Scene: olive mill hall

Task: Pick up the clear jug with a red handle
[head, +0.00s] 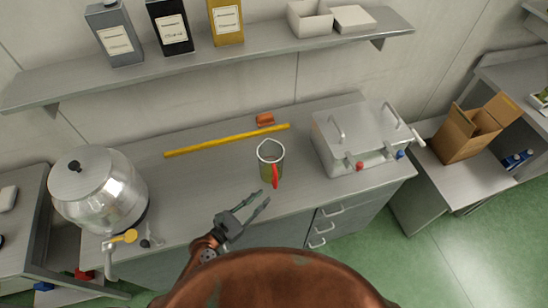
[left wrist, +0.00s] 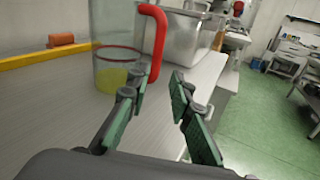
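The clear jug (head: 268,157) with a red handle (head: 275,176) stands upright on the grey counter (head: 215,185). Its handle faces my side. In the left wrist view the jug (left wrist: 113,50) holds some yellow-green liquid low down, and its red handle (left wrist: 158,40) shows just beyond my fingers. My left gripper (head: 255,204) is open and empty at the counter's front, short of the jug and slightly to its left. Its two green-padded fingers (left wrist: 165,88) are apart, with nothing between them. My right gripper is not in view.
A yellow bar (head: 225,140) and an orange block (head: 265,119) lie behind the jug. A steel lidded box (head: 362,135) stands to the right, a round steel vessel (head: 100,190) with a tap to the left. A shelf (head: 220,58) with tins hangs above.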

